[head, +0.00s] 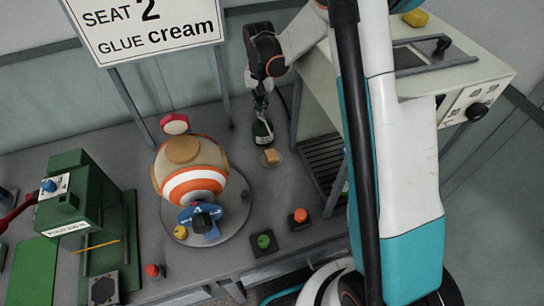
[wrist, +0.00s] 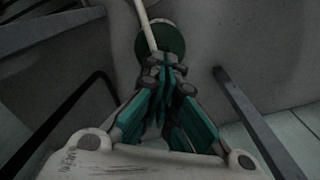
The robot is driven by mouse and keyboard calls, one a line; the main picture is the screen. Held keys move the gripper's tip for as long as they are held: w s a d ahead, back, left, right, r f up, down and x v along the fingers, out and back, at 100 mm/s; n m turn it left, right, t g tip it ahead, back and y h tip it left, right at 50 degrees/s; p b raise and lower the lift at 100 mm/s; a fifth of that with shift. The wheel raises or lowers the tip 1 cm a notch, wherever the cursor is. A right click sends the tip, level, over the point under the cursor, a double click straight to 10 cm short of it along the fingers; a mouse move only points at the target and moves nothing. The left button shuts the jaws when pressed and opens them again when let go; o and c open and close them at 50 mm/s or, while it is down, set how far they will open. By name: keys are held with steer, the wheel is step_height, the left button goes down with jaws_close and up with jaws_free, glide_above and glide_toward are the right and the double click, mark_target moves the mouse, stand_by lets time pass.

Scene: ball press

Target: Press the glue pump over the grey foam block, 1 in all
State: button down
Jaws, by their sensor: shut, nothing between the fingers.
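The glue pump (head: 263,135) stands upright at the back of the grey bench, a dark bottle with a pale band. In the wrist view I see its round dark green body (wrist: 176,40) and a pale spout (wrist: 144,24) reaching up the picture. My gripper (head: 261,108) is shut and empty, pointing down right over the pump's top. Its closed fingertips (wrist: 163,66) overlap the pump in the wrist view, so I cannot tell whether they touch it. A small block (head: 271,156) sits just in front of the pump and looks tan rather than grey.
A round turntable (head: 232,229) with an orange-white ball (head: 193,175) is left of the pump. A green button (head: 264,241) and an orange-red button (head: 300,216) stand in front. A cream machine (head: 440,85) is at right, a green press (head: 80,195) at left.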

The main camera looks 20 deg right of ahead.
steer(key=shift+f, duration=0.45)
steer(key=shift+r, duration=0.2)
steer(key=shift+r+p, duration=0.6)
steer(key=shift+r, duration=0.85)
steer(key=shift+r, duration=0.1)
steer(key=shift+r+p, duration=1.65)
steer(key=shift+r, duration=1.25)
